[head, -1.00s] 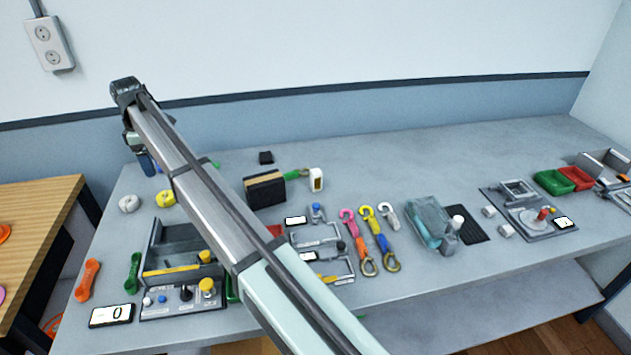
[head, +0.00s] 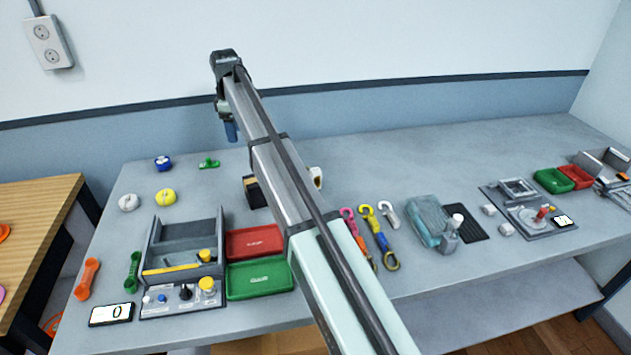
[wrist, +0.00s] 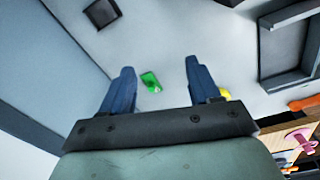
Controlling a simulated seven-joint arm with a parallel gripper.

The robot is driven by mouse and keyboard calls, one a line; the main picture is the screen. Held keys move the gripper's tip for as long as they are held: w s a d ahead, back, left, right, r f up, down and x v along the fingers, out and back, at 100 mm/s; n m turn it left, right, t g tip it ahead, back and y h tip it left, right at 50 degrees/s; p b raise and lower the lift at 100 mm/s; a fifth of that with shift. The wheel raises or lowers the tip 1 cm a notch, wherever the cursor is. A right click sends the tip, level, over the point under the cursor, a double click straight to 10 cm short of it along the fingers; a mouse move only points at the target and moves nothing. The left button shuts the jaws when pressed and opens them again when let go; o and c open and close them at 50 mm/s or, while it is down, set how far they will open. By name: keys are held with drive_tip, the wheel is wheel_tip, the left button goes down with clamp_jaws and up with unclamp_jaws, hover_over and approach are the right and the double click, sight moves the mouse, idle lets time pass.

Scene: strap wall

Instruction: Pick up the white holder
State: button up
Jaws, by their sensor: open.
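A small upright white piece (head: 317,177) with a dark opening, which looks like the white holder, stands on the bench beside a dark block; my arm partly covers it in the head view. I cannot make it out in the wrist view. My gripper (head: 231,131) is raised high above the back of the bench, left of the holder, its blue fingers pointing down. The wrist view shows the fingers (wrist: 159,68) apart, with nothing between them but bench and a green piece (wrist: 151,82) well below.
A dark block (head: 251,190) stands partly behind my arm. White (head: 129,203), yellow (head: 166,195) and blue (head: 163,163) rolls lie at left. A grey tray unit (head: 160,235) and red (head: 254,243) and green (head: 259,279) trays sit in front. The back right bench is clear.

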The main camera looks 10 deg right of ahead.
drive_tip(key=s+d+m, duration=0.1)
drive_tip(key=s+d, duration=0.2)
drive_tip(key=d, duration=0.7)
drive_tip(key=m+t, duration=0.4)
drive_tip(key=m, duration=0.8)
approach(315, 170)
drive_tip(key=shift+y, duration=0.4)
drive_tip(key=shift+d+x, duration=0.2)
drive_tip(key=shift+x, duration=2.8)
drive_tip(key=shift+d+x, duration=0.2)
drive_tip(key=shift+x, duration=2.85)
drive_tip(key=c, duration=1.1)
